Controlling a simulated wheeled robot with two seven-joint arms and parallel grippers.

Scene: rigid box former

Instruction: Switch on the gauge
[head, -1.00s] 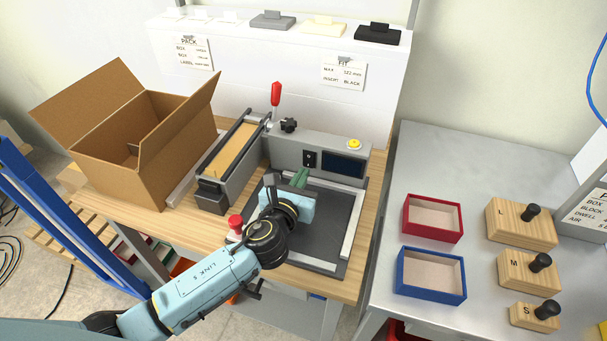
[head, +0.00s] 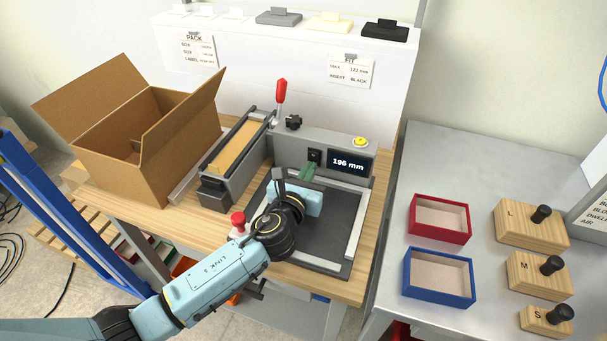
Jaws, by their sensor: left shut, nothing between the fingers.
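The gauge is a grey box former on the wooden bench, with a display (head: 348,163) that is lit and reads "196 mm". A small black rocker switch (head: 314,157) sits just left of the display. A yellow button (head: 360,142) is on top of the housing. My left gripper (head: 307,173) is shut and empty, its greenish fingertips just below and in front of the switch. I cannot tell whether they touch it. My right gripper is not in view.
An open cardboard box (head: 150,140) stands left of the former. A red-handled lever (head: 281,92) and a black knob (head: 293,122) rise behind. A red knob (head: 238,220) is near my forearm. Red (head: 440,238) and blue (head: 472,278) trays and wooden blocks (head: 530,224) sit on the right table.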

